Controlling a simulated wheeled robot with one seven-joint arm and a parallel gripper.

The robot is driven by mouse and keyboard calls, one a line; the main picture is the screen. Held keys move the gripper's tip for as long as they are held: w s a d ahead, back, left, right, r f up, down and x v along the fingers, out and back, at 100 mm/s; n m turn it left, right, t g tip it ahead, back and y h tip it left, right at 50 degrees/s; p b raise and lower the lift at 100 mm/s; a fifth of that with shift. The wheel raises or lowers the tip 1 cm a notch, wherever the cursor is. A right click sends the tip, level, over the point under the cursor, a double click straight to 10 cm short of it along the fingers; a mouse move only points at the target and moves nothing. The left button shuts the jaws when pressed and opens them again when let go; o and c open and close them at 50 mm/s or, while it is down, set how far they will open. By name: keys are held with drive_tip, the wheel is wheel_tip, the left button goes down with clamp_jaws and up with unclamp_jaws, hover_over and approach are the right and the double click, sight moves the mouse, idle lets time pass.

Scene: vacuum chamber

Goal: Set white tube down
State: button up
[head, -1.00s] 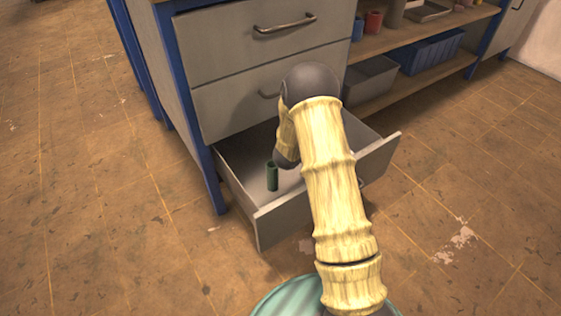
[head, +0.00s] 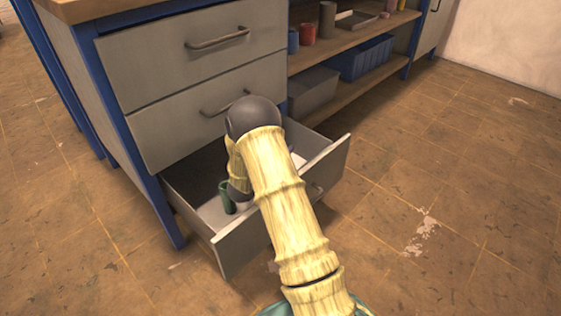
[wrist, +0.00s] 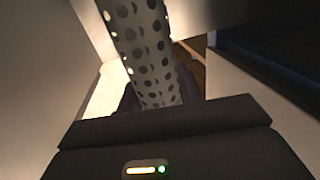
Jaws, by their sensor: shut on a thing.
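The white tube (wrist: 140,40) is full of round holes and runs from the top of the wrist view down to my gripper (wrist: 160,100). My gripper is dark and shut on the tube. The tube's far end is cut off by the top edge. In the head view my arm reaches into the open lower drawer (head: 240,247) and hides my gripper. A small pale patch beside my arm inside the drawer may be the tube, but I cannot tell. Whether the tube touches the drawer floor is not clear.
A green tube (head: 227,197) stands in the drawer just left of my arm. Two shut drawers (head: 200,110) are above. A shelf to the right holds a blue bin (head: 362,60), a grey bin (head: 312,92) and cups. The floor at right is clear.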

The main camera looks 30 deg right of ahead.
wheel_tip(320, 180, down, 4)
drive_tip(key=b, duration=0.3)
drive_tip(key=shift+r, duration=0.1)
drive_tip(key=shift+r, duration=0.1)
drive_tip(key=o, duration=1)
